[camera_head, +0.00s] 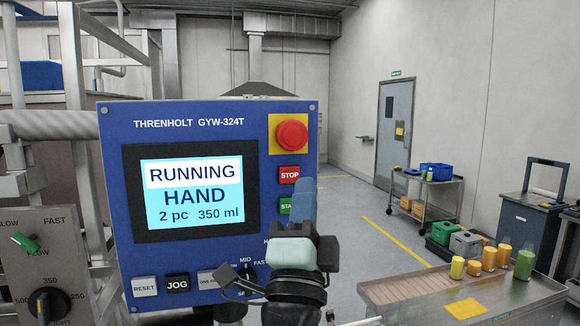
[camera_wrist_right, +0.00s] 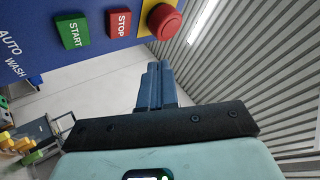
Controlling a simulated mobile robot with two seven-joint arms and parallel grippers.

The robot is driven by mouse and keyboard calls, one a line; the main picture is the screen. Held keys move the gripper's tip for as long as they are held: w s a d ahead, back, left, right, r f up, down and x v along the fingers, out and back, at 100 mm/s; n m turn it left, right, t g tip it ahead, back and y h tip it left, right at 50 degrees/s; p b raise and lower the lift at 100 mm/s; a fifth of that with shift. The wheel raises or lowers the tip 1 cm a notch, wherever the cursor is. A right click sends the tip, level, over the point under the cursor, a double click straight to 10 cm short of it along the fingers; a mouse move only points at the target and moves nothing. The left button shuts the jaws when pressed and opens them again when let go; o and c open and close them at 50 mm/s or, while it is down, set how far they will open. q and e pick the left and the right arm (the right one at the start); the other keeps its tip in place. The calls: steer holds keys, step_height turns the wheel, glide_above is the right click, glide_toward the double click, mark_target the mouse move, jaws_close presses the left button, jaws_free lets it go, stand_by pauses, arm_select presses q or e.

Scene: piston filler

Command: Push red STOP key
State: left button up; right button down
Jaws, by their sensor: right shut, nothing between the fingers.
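The red STOP key (camera_head: 289,175) is on the right side of the blue control panel (camera_head: 220,111), below a red mushroom button (camera_head: 292,134) on a yellow plate. The STOP key also shows in the right wrist view (camera_wrist_right: 118,23), between the green START key (camera_wrist_right: 72,31) and the mushroom button (camera_wrist_right: 164,22). My right gripper (camera_head: 302,182) is shut and empty, its blue fingers pointing up and partly covering the green START key in the head view. In the right wrist view, the fingertips (camera_wrist_right: 155,66) appear below and apart from the STOP key. My left gripper is not in view.
The panel's screen (camera_head: 195,193) reads RUNNING, HAND, 2 pc, 350 ml. RESET (camera_head: 145,287) and JOG (camera_head: 178,284) keys and a selector knob (camera_head: 246,279) sit low on the panel. A bench (camera_head: 400,289) with several filled containers stands at right.

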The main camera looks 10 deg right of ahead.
mark_target(290, 175)
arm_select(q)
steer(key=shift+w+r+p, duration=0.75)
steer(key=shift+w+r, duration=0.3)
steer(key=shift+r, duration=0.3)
arm_select(e)
steer(key=shift+w+a, duration=0.1)
steer(key=shift+w, duration=2.45)
steer(key=shift+w, duration=0.1)
steer(key=shift+w, duration=0.35)
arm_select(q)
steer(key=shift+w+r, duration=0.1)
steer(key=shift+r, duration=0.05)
arm_select(e)
steer(key=shift+w, duration=0.4)
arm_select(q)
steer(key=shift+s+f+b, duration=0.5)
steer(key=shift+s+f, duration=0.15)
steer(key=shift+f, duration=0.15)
arm_select(e)
steer(key=shift+s, duration=0.9)
